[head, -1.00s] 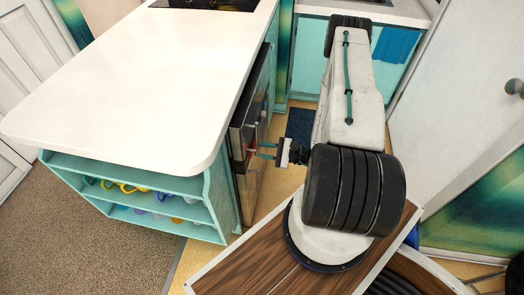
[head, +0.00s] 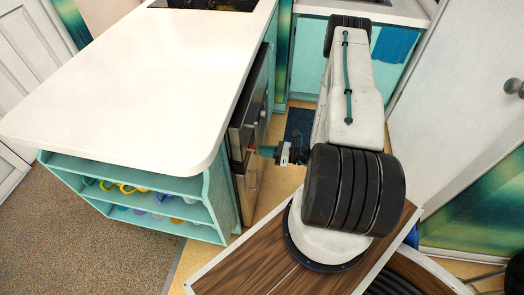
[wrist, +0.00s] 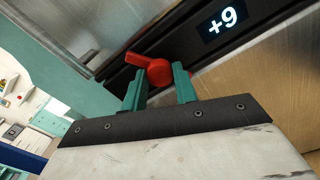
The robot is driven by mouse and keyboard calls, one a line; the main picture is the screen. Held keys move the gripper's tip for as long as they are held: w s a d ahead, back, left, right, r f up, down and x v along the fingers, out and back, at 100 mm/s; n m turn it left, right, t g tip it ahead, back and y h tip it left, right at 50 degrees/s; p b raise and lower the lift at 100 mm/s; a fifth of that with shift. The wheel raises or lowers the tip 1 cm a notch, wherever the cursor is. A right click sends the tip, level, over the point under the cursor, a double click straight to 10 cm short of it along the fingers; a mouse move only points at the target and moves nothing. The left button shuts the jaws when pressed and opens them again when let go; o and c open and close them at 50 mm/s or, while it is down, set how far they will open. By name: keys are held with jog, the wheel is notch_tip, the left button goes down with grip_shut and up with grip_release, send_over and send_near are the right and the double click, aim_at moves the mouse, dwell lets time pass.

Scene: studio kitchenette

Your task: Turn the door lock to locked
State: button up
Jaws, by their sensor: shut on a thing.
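The red door lock (wrist: 158,70) is a round knob with a lever on the appliance's dark panel (wrist: 195,47). In the wrist view its lever points up and to the left. My gripper (wrist: 160,80) is shut on the red door lock, with a teal finger on either side of the knob. In the head view my gripper (head: 258,151) reaches left to the front of the appliance (head: 245,130), under the counter. Only a speck of the red lock shows there. The lock's inner parts are hidden.
A white counter (head: 150,70) extends over the appliance. Teal shelves (head: 140,180) with several coloured items stand at its near end. A narrow floor strip (head: 278,190) lies between the counter and my base.

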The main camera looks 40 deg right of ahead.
jog(key=m, duration=0.6)
jog(key=shift+a, duration=0.1)
jog(key=shift+m, duration=0.3)
dwell(0.3)
jog(key=o, duration=1)
jog(key=shift+c, duration=0.2)
jog(key=v, duration=0.8)
